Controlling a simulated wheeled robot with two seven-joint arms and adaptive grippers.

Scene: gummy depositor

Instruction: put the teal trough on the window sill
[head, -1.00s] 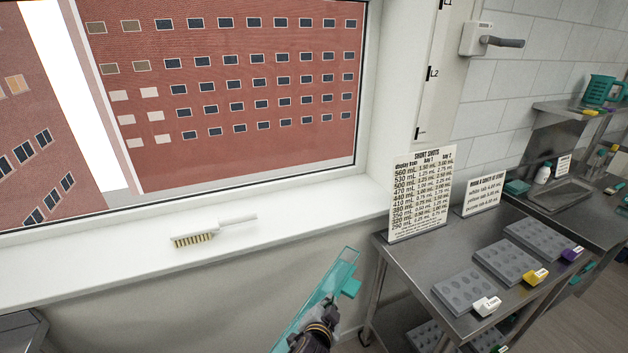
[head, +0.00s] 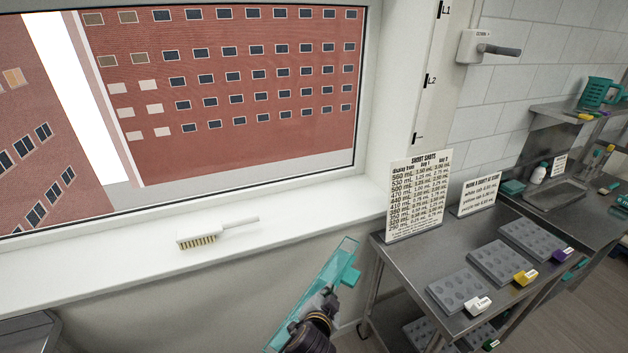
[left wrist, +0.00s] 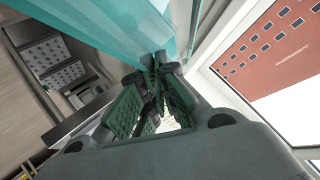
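The teal trough (head: 340,262) is a long, see-through teal piece, held tilted in front of the wall below the window. My left gripper (head: 326,300) is at its lower part in the head view. In the left wrist view the fingers (left wrist: 158,88) close together on the edge of the trough (left wrist: 110,28). The window sill (head: 110,257) is the white ledge under the window, to the left of and beyond the trough. The trough is apart from the sill. My right gripper is not seen.
A white brush (head: 200,235) with tan bristles lies on the sill; bare sill lies on both sides of it. To the right stands a steel table (head: 400,262) with grey moulds (head: 458,290) and a standing sign (head: 418,195).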

